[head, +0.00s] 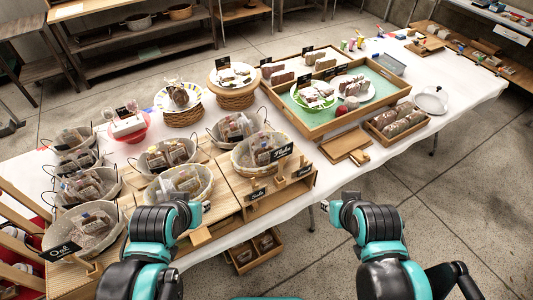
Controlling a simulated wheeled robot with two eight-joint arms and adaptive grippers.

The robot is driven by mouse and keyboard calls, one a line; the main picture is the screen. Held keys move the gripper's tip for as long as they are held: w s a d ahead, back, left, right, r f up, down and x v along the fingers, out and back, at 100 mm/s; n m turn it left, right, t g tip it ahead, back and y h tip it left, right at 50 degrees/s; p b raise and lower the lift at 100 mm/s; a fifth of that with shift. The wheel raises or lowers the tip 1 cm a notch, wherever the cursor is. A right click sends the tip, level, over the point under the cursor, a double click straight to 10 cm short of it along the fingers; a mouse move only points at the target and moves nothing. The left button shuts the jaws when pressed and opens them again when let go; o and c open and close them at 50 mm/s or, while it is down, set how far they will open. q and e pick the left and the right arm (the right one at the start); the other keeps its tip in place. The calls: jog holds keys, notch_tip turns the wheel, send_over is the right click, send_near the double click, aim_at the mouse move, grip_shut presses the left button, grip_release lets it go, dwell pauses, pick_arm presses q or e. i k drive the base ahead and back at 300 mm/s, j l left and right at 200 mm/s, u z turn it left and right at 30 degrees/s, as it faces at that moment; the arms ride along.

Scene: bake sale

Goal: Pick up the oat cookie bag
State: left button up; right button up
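A wicker basket (62,232) stands at the front left of the table, with a dark sign (63,250) at its front that reads "Oat". An oat cookie bag (94,221), clear with brown contents, lies in this basket; whether others lie under it I cannot tell. My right gripper (325,206) is farther right, over the floor beyond the table's front edge. Both are small and partly hidden by my wrists, so their fingers are unclear.
Several similar baskets of bags stand behind and right of it, including one (180,184) near my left gripper. A sign (283,153) and wooden holders stand on a wooden stand (265,206). A wooden tray (385,97) of plates lies farther back.

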aim_at(261, 152)
jog(key=u, duration=2)
jog(key=l+z, duration=0.7)
jog(key=i+l+z, duration=0.15)
jog(key=z, duration=0.25)
